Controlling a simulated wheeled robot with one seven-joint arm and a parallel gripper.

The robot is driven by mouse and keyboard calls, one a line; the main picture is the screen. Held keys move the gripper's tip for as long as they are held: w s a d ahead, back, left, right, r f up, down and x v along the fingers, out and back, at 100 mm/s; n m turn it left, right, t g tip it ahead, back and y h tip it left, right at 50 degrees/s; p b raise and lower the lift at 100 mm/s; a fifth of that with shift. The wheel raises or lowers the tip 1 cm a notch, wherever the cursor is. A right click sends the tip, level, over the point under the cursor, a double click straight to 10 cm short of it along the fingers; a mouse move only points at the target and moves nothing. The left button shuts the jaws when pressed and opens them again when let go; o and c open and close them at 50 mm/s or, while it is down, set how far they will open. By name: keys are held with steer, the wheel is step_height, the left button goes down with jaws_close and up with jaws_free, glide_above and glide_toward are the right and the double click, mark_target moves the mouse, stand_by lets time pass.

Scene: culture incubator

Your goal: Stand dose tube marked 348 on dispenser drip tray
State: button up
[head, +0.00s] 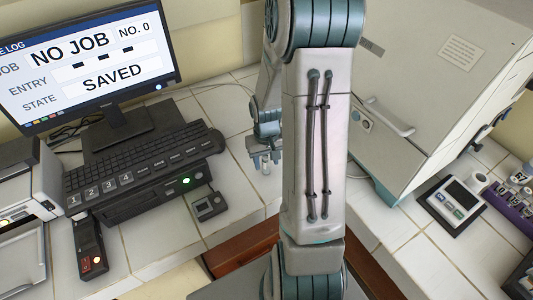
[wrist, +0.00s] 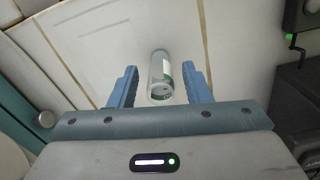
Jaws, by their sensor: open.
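A small clear tube (wrist: 160,68) with a white and green label shows between the fingertips in the wrist view, over the pale tiled counter. Its number cannot be read. In the head view it is a small pale shape (head: 265,168) just below my gripper (head: 265,157). My gripper is open, with its blue fingers (wrist: 159,76) on either side of the tube and visible gaps on both sides. At the left edge of the head view a white machine (head: 38,190) has a grey tray (head: 22,255) in front; I cannot tell whether this is the dispenser.
A monitor (head: 95,60) reads NO JOB, NO. 0, SAVED. A keyboard (head: 140,158), a black scanner (head: 90,248) and a small dark device (head: 209,205) lie left of my arm. A large white cabinet (head: 440,90), a scale (head: 452,202) and a purple tube rack (head: 510,208) are right.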

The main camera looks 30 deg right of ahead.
step_height(320, 180, up, 12)
steer(key=s+a+r+n+t, duration=0.1)
steer(key=s+a+r+t, duration=0.2)
steer(key=s+a+r, duration=0.7)
steer(key=s+a, duration=0.2)
steer(key=shift+s+n+t+b, duration=0.3)
steer(key=shift+n, duration=0.1)
steer(key=shift+c, duration=0.8)
steer(key=shift+d, duration=0.1)
